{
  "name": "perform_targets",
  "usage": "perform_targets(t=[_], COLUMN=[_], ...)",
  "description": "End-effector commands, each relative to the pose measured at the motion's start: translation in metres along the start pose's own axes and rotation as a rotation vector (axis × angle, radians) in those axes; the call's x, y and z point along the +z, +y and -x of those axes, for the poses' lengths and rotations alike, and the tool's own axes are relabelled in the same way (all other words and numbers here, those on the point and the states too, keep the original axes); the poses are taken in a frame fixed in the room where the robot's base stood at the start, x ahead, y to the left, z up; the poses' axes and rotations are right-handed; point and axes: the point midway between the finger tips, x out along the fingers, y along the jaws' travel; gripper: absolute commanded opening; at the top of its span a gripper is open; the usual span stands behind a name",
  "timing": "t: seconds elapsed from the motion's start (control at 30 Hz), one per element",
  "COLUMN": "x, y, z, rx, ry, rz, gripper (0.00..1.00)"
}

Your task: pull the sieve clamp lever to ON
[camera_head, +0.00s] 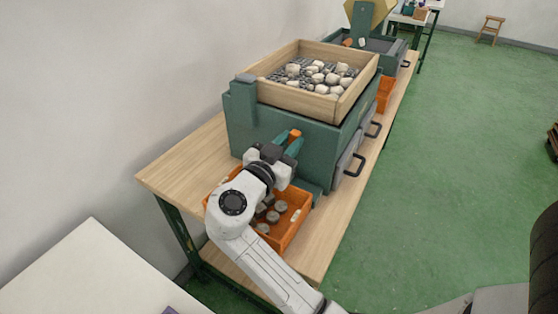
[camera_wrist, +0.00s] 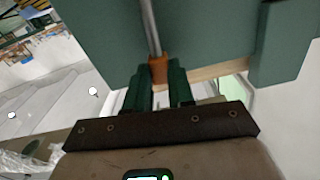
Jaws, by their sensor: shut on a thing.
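The clamp lever shows in the wrist view as a grey metal rod (camera_wrist: 151,27) with an orange grip (camera_wrist: 158,68) at its end. My gripper (camera_wrist: 159,80) has its two dark green fingers shut on this orange grip, one on each side. In the head view, my gripper (camera_head: 290,145) is at the near side of the green sieve machine (camera_head: 285,130), and the orange grip (camera_head: 296,133) shows at its fingertips. The rod is hidden there. The wooden sieve tray (camera_head: 299,105) sits on top of the machine and holds pale stones. No ON mark can be read.
An orange crate (camera_head: 291,228) with several grey lumps stands under my arm on the wooden bench (camera_head: 185,160). Grey drawers with black handles (camera_head: 354,166) face right. Another green machine (camera_head: 375,45) stands farther back. The green floor on the right is mostly clear.

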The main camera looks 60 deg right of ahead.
Motion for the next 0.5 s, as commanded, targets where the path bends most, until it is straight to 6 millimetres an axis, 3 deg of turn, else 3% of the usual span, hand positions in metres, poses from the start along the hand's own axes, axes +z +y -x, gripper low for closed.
perform_targets(t=[0.03, 0.5], x=[0.011, 0.016], y=[0.006, 0.047], z=[0.0, 0.001], rx=[-0.001, 0.0], ry=[0.0, 0.0], rz=[-0.038, -0.346], gripper=[0.0, 0.0])
